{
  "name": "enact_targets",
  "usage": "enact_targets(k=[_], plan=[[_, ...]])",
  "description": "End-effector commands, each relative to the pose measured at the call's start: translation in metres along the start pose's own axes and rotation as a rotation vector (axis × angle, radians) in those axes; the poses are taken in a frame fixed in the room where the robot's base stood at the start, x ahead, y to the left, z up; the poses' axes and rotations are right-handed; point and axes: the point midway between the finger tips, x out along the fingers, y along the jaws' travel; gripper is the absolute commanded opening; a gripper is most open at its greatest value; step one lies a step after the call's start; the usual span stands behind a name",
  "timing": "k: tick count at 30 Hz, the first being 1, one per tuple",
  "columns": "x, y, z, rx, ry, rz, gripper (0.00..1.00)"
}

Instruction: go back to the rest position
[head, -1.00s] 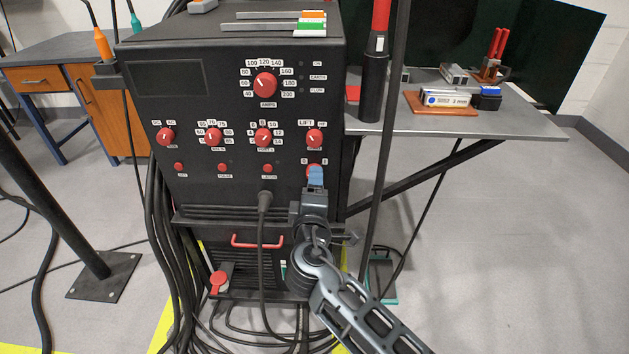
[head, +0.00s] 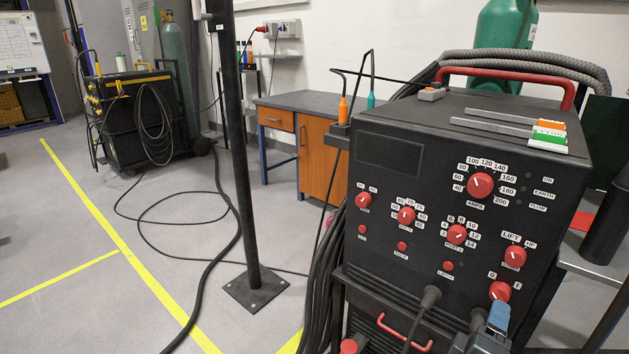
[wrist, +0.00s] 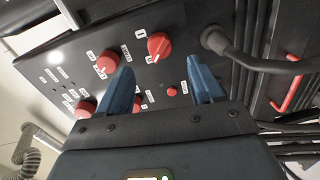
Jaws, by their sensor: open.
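The black welding machine (head: 470,195) carries several red knobs on its front panel. My gripper (head: 498,314) is in the head view's lower right, with its blue fingers just below the red 0/I switch knob (head: 499,290). In the wrist view my gripper (wrist: 160,70) is open and its two blue fingers stand apart. A red knob (wrist: 158,46) shows beyond the gap between the fingertips, with nothing gripped. Whether a finger touches the knob I cannot tell. Most of my arm is outside the head view.
A black cable plug (head: 431,296) sticks out of the panel left of my gripper. A red handle (head: 404,336) lies below. A dark post (head: 240,150) stands on the floor at left. A grey side shelf (head: 590,262) borders the machine at right. Open floor lies left.

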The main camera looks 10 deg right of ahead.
Motion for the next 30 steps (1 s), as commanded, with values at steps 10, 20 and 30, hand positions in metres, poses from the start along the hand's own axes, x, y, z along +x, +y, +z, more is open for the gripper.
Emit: enact_targets(k=[10, 20, 30], plan=[[-0.083, -0.044, 0.032, 0.151, 0.216, -0.275, 0.66], [-0.215, -0.029, 0.075, 0.500, 0.434, -0.607, 0.66], [-0.315, 0.074, 0.118, 0.956, 0.508, -0.815, 0.66]])
